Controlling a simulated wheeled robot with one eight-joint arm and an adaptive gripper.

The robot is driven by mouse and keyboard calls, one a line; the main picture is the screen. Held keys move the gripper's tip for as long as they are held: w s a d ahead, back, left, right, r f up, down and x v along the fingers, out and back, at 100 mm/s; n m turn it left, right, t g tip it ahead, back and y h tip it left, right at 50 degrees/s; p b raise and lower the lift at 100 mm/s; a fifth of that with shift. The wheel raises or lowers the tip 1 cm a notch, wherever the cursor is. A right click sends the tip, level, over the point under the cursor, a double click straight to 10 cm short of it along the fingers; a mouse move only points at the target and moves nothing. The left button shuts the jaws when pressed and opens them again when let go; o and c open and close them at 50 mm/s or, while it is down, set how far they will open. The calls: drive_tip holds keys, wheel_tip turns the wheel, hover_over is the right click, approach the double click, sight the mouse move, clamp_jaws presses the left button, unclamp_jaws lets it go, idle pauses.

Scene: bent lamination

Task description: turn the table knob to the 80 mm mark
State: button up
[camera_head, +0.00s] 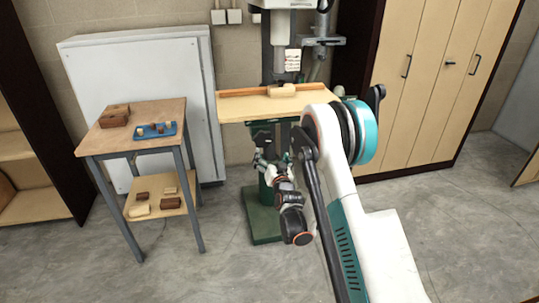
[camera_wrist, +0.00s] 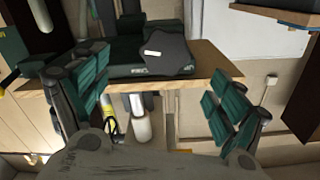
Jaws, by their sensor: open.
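The table knob (camera_wrist: 168,52) is a dark, lobed knob with a small white mark, below the machine's wooden table. It lies ahead of my gripper (camera_wrist: 157,85), whose green-padded fingers stand wide apart to its left and right. The fingers are open and hold nothing; I see no contact with the knob. In the head view my gripper (camera_head: 268,164) is under the wooden table (camera_head: 240,107) of the green drill press. The knob cannot be made out there. I cannot read any 80 mm mark in either view.
A small side table (camera_head: 170,108) with a blue tray (camera_head: 157,132) and wooden blocks stands to the left. A tall wooden cabinet (camera_head: 430,70) is at the right. The wooden table overhangs my gripper. The front floor is clear.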

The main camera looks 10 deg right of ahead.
sight(264, 140)
drive_tip(key=w+n, duration=0.1)
drive_tip(key=w, duration=0.2)
drive_tip(key=w+n, duration=0.1)
drive_tip(key=w, duration=0.3)
drive_tip(key=w+r+n, duration=0.1)
drive_tip(key=w, duration=0.2)
drive_tip(key=shift+w+a+r, duration=0.1)
drive_tip(key=shift+w+a, duration=0.25)
drive_tip(key=shift+w+r, duration=0.15)
drive_tip(key=shift+w, duration=0.55)
drive_tip(key=shift+c, duration=0.4)
drive_tip(key=c, duration=1)
